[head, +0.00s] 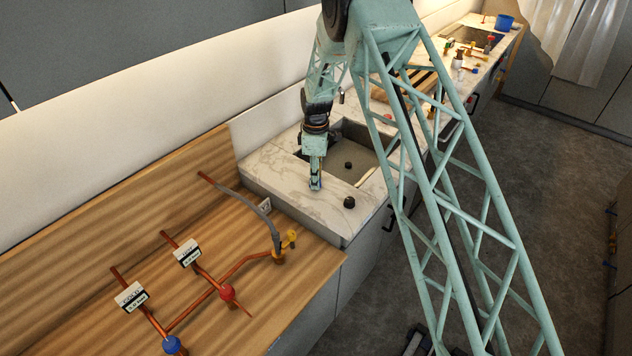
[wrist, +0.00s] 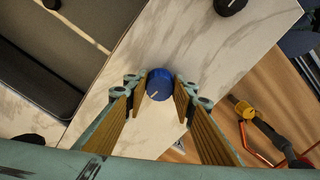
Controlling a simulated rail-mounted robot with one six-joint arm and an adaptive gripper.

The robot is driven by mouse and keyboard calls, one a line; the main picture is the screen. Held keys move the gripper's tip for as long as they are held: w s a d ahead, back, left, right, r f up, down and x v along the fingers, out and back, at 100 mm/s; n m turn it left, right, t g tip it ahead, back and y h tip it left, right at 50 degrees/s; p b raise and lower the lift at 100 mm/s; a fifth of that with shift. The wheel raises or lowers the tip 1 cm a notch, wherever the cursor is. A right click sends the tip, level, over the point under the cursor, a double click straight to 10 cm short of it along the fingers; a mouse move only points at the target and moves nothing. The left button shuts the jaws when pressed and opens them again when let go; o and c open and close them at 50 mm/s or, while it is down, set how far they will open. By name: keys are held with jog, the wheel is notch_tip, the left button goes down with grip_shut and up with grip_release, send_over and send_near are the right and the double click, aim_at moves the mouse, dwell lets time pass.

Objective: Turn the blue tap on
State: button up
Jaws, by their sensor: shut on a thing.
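The blue tap (wrist: 159,84) is a round blue knob with a pale pointer line, on the marble counter beside the sink. It sits between the two fingertips in the wrist view, and my gripper (head: 315,184) is shut on it. The pointer line slants across the knob's face. In the head view my gripper points down at the counter at the near left of the sink, and its fingers hide the knob.
A dark knob (head: 349,202) stands on the counter to the right of my gripper. The sink (head: 368,150) lies behind. A wooden counter (head: 120,255) at left carries copper pipes, a red valve (head: 227,292), a blue valve (head: 172,344) and a yellow valve (head: 290,238).

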jog(key=m+b, duration=0.3)
jog(key=m, duration=0.1)
jog(key=shift+f+b, duration=0.15)
jog(key=shift+b, duration=0.2)
jog(key=m+b, duration=0.2)
jog(key=m, duration=0.2)
jog(key=shift+s, duration=0.1)
jog(key=m+b, duration=0.2)
jog(key=m, duration=0.2)
jog(key=shift+a, duration=0.1)
jog(key=shift+m+b, duration=0.8)
jog(key=shift+m, duration=1.3)
jog(key=o, duration=0.8)
jog(key=shift+o, duration=0.2)
jog(key=shift+r, duration=0.3)
